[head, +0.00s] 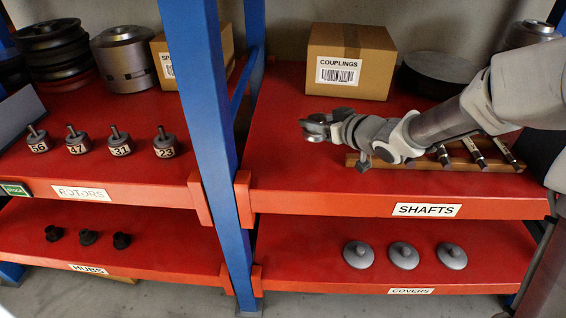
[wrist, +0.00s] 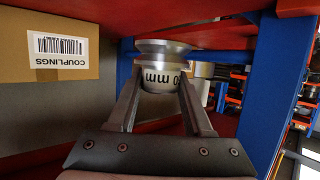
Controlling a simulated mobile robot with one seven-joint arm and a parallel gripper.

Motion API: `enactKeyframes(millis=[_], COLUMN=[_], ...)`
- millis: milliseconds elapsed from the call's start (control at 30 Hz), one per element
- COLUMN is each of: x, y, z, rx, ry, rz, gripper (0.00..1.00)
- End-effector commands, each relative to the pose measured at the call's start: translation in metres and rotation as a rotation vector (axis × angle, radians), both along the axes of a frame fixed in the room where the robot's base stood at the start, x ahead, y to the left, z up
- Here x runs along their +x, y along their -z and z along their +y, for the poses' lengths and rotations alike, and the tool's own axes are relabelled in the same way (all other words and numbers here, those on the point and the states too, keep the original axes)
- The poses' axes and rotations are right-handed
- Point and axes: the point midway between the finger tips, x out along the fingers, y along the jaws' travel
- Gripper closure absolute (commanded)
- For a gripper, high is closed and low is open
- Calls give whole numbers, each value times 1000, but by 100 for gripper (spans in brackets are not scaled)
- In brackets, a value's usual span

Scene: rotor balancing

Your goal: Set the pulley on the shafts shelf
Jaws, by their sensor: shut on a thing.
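My gripper (head: 328,124) reaches in from the right above the shelf labelled SHAFTS, toward its left part. It is shut on the pulley (wrist: 163,52), a grey metal wheel with a flange and a pale band printed with "mm". The pulley also shows in the head view (head: 313,127), small and partly hidden by the fingers. In the wrist view my two fingers (wrist: 160,88) clasp its sides, and the print is upside down. The shafts shelf (head: 300,180) is red. The pulley appears held above its surface; the exact gap cannot be told.
A COUPLINGS box (head: 350,62) stands behind my gripper, with a dark disc (head: 437,73) to its right. A wooden rack (head: 480,163) with several shafts lies under my arm. A blue post (head: 212,130) bounds the left. The shelf's front left is clear.

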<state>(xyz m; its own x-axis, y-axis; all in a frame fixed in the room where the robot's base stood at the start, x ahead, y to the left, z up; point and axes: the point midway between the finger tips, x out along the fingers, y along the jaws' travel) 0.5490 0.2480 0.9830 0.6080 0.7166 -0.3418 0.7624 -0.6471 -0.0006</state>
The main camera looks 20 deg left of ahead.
Motion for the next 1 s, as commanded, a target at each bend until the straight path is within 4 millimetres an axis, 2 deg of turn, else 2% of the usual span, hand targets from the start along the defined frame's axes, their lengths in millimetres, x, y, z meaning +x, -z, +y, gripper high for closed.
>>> enactKeyframes(millis=[33, 100, 233, 367, 567, 800, 1000], x=[-7, -14, -26, -32, -34, -34, -34], y=[15, 24, 39, 45, 54, 87, 86], z=[13, 28, 51, 64, 69, 68, 68], rx=[0, 0, 0, 0, 0, 0, 0], ry=[-6, -5, -5, 0, 1, 2, 2], rz=[0, 0, -2, -1, 0, -1, -2], gripper=[100, 100, 100, 100, 100, 100, 100])
